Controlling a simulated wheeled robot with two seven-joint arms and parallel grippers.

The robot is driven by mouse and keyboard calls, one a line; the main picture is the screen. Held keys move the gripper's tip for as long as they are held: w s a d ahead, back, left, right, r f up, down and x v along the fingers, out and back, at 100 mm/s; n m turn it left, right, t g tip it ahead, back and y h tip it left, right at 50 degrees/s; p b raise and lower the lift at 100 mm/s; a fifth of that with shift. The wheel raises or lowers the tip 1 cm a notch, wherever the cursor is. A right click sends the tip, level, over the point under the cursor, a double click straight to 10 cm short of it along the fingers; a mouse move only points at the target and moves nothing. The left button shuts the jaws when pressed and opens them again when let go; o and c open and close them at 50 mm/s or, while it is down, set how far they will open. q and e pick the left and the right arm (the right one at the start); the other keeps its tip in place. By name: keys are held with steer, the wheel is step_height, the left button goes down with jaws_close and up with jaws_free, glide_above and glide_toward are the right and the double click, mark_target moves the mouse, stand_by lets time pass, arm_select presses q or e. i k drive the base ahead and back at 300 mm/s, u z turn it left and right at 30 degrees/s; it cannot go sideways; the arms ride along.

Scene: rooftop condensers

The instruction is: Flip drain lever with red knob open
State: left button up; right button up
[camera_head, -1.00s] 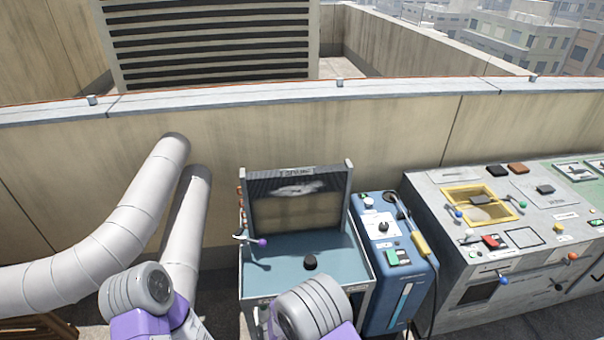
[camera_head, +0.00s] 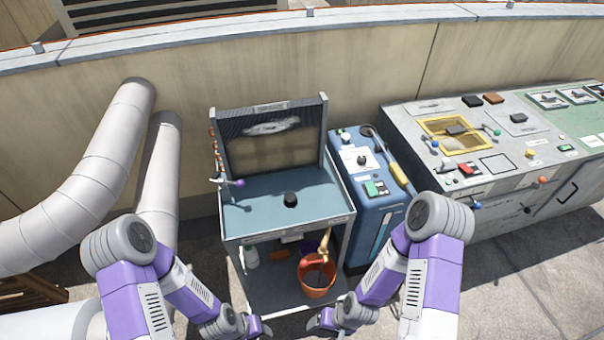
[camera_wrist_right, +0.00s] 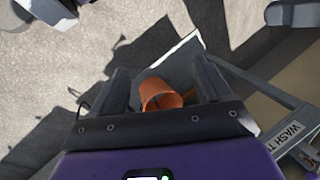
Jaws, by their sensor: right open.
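Under the blue-grey wash table (camera_head: 262,208), a brass-coloured drain pipe (camera_head: 326,243) hangs down, with a red knob (camera_head: 306,263) on its left, just above an orange bucket (camera_head: 317,287). The bucket also shows in the right wrist view (camera_wrist_right: 158,93), between and beyond the fingers. I cannot make out the red knob there. My right gripper (camera_head: 322,322) is low in front of the table, to the front of the bucket and apart from the knob; its fingers (camera_wrist_right: 163,78) are open and empty. My left gripper (camera_head: 258,328) is low at the table's front left, and its jaws are unclear.
A lever with a purple knob (camera_head: 239,183) stands at the table's left side. A white bottle (camera_head: 251,257) is on the lower shelf. A blue machine (camera_head: 371,190) stands close at the right, then a grey control bench (camera_head: 500,140). Large pale pipes (camera_head: 100,170) are at the left.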

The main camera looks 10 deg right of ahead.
mark_target(304, 263)
steer(key=k, duration=1.2)
steer(key=u, duration=0.65)
steer(key=i, duration=0.65)
steer(key=u, duration=0.1)
